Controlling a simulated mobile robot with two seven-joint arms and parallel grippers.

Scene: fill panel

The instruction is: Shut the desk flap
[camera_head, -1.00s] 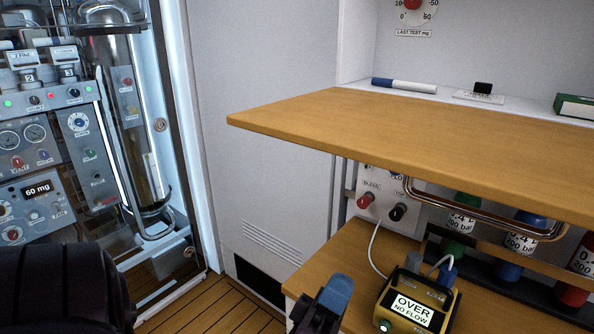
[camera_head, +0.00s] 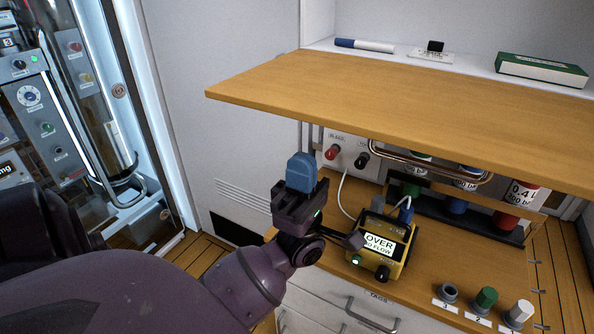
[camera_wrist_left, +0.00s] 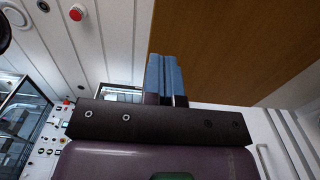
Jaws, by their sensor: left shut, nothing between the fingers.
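The desk flap (camera_head: 400,110) is a wide wooden board that stands out level from the wall cabinet, above the lower counter. Its underside also shows in the left wrist view (camera_wrist_left: 235,50), above and right of the fingers. A metal bar handle (camera_head: 430,165) shows below the flap. My left gripper (camera_head: 302,165) has blue fingertips and is shut and empty. It points up, below the flap's left front part, and looks close to the underside. In the left wrist view the blue fingers (camera_wrist_left: 165,78) are together against the wood; I cannot tell if they touch. My right gripper is not in view.
A marker (camera_head: 364,45) and a green box (camera_head: 541,69) lie on the shelf above.

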